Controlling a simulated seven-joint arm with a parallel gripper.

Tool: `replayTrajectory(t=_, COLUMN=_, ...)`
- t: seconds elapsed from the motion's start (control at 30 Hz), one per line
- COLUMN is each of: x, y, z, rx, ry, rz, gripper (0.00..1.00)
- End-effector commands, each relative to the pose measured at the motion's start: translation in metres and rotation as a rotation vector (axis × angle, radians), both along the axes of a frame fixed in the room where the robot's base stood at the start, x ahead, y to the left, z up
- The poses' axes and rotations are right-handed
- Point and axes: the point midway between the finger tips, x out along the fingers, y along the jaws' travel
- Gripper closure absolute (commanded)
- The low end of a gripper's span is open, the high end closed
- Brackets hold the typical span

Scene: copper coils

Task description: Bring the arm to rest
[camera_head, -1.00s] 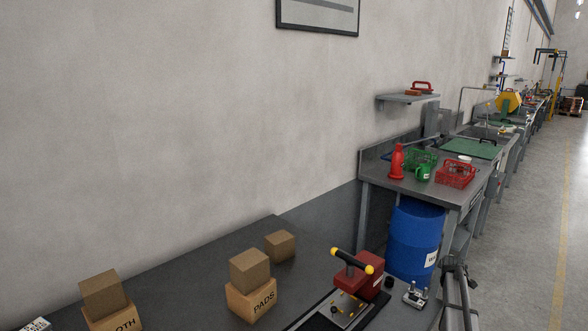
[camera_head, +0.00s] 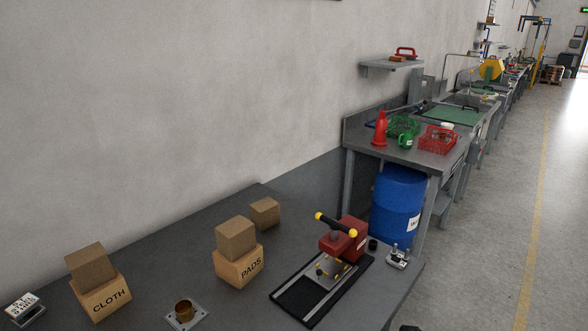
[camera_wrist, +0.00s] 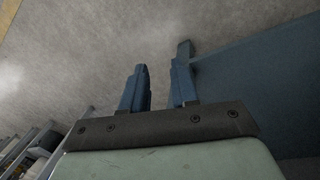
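My gripper (camera_wrist: 161,72) shows in the wrist view. Its two blue fingers stand apart with nothing between them, so it is open and empty. Grey concrete floor lies beyond the fingers, and a dark bluish panel (camera_wrist: 255,85) fills the right side, apart from them as far as I can tell. The gripper is not seen in the head view. There, the workbench (camera_head: 190,258) holds a copper-coloured ring (camera_head: 184,311) on a metal plate at the front.
A red press with a yellow-tipped handle (camera_head: 343,240) stands at the bench's right, by a small metal fixture (camera_head: 398,257). Boxes marked CLOTH (camera_head: 105,299) and PADS (camera_head: 240,266) carry plain boxes. A blue drum (camera_head: 398,205) stands beyond. Open floor (camera_head: 490,230) lies right.

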Motion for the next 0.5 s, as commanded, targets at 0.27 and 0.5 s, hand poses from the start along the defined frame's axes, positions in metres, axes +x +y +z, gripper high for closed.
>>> replayTrajectory(t=0.27, x=-0.113, y=0.137, z=-0.021, rx=0.110, ry=0.195, rz=-0.165, gripper=0.71)
replayTrajectory(t=0.5, x=-0.229, y=0.224, z=-0.015, rx=0.121, ry=0.400, rz=-0.323, gripper=0.71)
